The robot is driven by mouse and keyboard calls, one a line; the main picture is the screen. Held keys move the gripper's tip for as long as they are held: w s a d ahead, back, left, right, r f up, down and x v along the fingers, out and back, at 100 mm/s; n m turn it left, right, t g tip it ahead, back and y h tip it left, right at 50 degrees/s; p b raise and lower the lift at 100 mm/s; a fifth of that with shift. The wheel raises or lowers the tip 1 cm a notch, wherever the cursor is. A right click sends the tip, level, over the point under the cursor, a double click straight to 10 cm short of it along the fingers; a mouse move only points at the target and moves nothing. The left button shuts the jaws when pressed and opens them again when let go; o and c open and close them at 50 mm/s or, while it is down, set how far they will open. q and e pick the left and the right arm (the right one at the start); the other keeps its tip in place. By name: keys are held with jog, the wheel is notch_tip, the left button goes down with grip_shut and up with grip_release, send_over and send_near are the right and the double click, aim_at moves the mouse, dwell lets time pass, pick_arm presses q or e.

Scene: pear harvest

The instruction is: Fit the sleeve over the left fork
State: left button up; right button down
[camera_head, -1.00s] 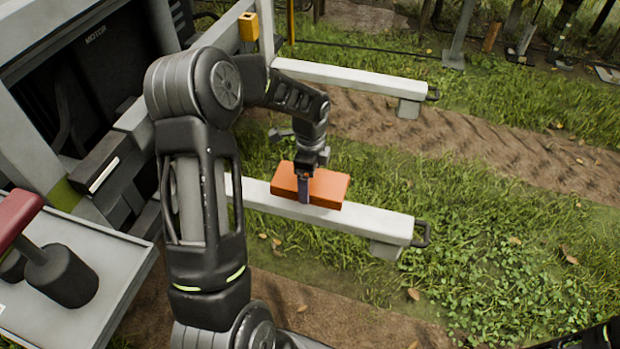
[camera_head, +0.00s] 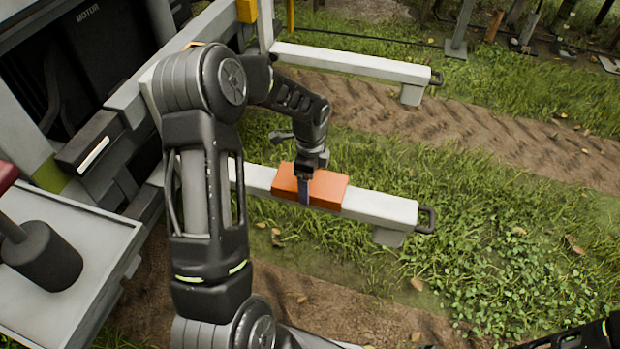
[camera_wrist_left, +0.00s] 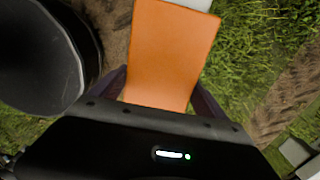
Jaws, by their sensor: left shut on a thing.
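The sleeve (camera_head: 325,188) is an orange block-like piece at the lower of two white forks (camera_head: 385,207). The fork shows on both sides of it, with its end and black handle to the right. I cannot tell whether the sleeve wraps around the fork or rests against it. My left gripper (camera_head: 305,190) points down and is shut on the sleeve. In the left wrist view the sleeve (camera_wrist_left: 170,55) sits between the two fingers, with a bit of white fork (camera_wrist_left: 197,4) beyond it. My right gripper is out of view.
The other white fork (camera_head: 345,62) runs parallel farther back, over a dirt track. A grey machine stands at left, with a light tray (camera_head: 95,235) carrying a dark cylinder (camera_head: 45,255). Grass to the right is open. Posts stand at the back.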

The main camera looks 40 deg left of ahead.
pick_arm(q)
jog(key=shift+f, duration=0.3)
dwell(0.4)
jog(key=o, duration=1.5)
jog(key=shift+c, duration=0.2)
jog(key=shift+r+p, duration=2.7)
jog(key=shift+r, duration=0.8)
